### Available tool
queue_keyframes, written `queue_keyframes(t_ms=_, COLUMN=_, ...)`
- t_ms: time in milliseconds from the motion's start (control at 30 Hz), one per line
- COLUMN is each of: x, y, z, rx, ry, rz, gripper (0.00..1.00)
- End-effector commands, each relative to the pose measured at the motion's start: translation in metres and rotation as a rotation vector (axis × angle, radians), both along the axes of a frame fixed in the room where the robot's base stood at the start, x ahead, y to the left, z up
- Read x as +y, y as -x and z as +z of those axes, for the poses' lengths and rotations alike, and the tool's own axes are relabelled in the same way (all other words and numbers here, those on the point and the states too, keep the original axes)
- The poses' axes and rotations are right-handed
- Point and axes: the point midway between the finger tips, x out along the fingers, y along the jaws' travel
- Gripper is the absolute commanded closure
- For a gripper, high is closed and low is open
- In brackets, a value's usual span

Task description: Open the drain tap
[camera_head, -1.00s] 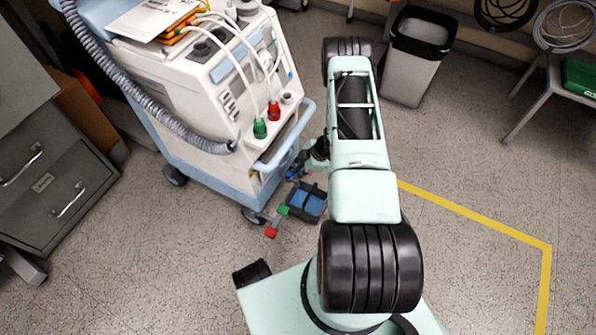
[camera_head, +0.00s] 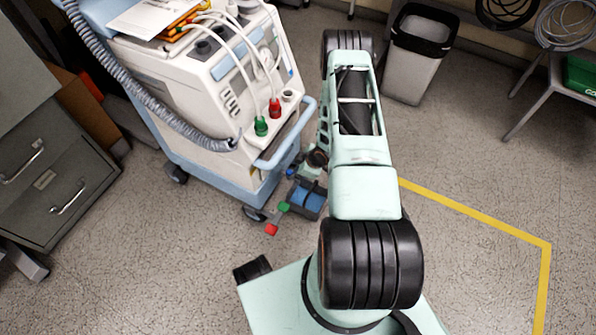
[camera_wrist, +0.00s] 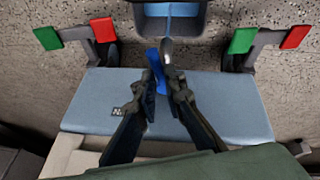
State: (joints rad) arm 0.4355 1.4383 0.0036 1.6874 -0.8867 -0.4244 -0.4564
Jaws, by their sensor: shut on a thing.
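The drain tap shows in the wrist view as a blue lever (camera_wrist: 155,66) beside a short metal spout (camera_wrist: 166,50), above the front edge of the machine's pale blue base. My gripper (camera_wrist: 163,78) is shut on the blue lever, with one dark finger on each side; the fingers hide part of it. In the head view the tap is a small blue spot (camera_head: 292,171) low on the machine's near side, and my wrist covers most of the gripper there.
A dark tray with a blue inside (camera_head: 307,199) is just beyond the tap in the wrist view. Red (camera_head: 271,230) and green (camera_head: 284,207) pedals stick out beside it. The white machine (camera_head: 215,75) stands close; a bin (camera_head: 412,75) is behind. Floor to the right is clear.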

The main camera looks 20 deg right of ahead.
Motion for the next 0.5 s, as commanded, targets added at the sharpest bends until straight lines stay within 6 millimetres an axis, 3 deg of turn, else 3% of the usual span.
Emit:
queue_keyframes(t_ms=233, x=0.0011, y=0.0005, z=0.0002, rx=0.001, ry=-0.001, rz=0.002, gripper=1.0)
queue_keyframes(t_ms=267, x=0.0011, y=0.0005, z=0.0002, rx=0.001, ry=-0.001, rz=0.002, gripper=0.9)
queue_keyframes(t_ms=400, x=0.0008, y=0.0005, z=0.0002, rx=0.001, ry=-0.001, rz=0.002, gripper=0.74)
queue_keyframes(t_ms=500, x=0.0005, y=0.0004, z=0.0, rx=0.001, ry=0.0, rz=0.001, gripper=0.73)
